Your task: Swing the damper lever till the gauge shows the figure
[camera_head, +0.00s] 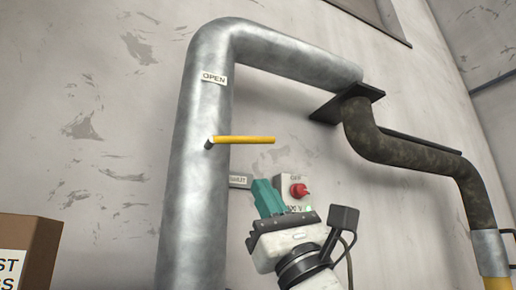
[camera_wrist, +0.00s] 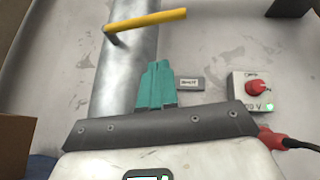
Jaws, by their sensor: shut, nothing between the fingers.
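The damper lever (camera_head: 245,139) has a yellow handle on a dark pivot at the side of a thick grey duct (camera_head: 192,175). Its handle points right, roughly level, and it shows at the top of the wrist view (camera_wrist: 150,19). My gripper (camera_head: 262,184) has teal fingers, shut and empty, below the lever and apart from it. In the wrist view the fingers (camera_wrist: 157,66) stand in front of the duct's right edge. No dial gauge is clear. A white box (camera_wrist: 249,91) with a red knob carries small characters and a green light, not surely readable.
An OPEN label (camera_head: 214,78) is on the duct above the lever. A small grey plate (camera_head: 239,181) with unclear lettering is on the wall beside my fingers. A dark pipe (camera_head: 400,148) bends down at right. A brown box (camera_head: 35,240) stands at lower left.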

